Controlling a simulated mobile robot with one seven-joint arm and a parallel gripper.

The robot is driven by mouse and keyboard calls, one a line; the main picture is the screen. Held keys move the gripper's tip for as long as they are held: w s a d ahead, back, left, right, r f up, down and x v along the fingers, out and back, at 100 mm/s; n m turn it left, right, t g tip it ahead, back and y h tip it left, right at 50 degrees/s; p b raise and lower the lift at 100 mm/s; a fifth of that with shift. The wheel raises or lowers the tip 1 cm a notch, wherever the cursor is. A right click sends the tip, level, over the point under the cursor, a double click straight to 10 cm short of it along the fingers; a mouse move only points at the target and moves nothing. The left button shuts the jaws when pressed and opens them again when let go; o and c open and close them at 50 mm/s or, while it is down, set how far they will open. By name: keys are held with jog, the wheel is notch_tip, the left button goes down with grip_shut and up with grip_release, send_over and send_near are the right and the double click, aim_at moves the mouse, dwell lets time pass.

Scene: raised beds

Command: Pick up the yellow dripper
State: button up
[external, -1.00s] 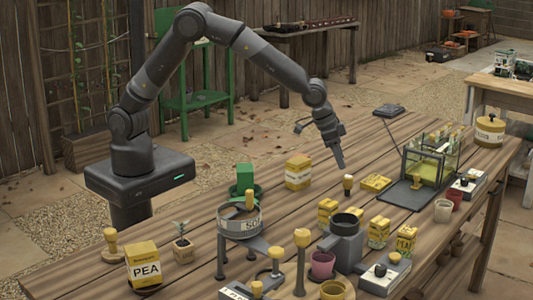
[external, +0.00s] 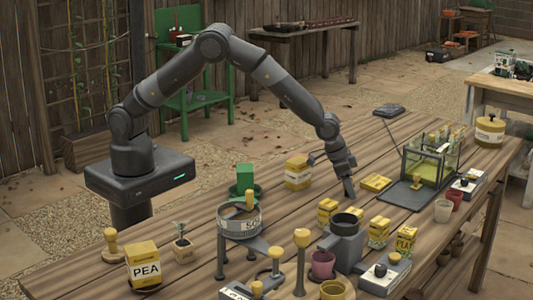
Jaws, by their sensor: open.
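My gripper (external: 349,191) is open and points down at the tabletop, in the middle of the table, left of the flat yellow packets. A small item with a yellow top and dark lower part, which looks like the yellow dripper, stood at this spot in the earlier frame. It is now hidden by my gripper, so I cannot tell whether the fingers are around it or beside it. No clear grip on anything shows.
Yellow packets (external: 375,183) lie just right of my gripper, and yellow boxes (external: 327,213) stand in front. A grey pot (external: 345,238) and a round sieve (external: 239,223) stand nearer. A yellow box (external: 298,172) stands to the left. A glass case (external: 427,165) stands at right.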

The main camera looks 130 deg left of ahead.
jog(key=c, duration=1)
jog(key=shift+c, duration=0.2)
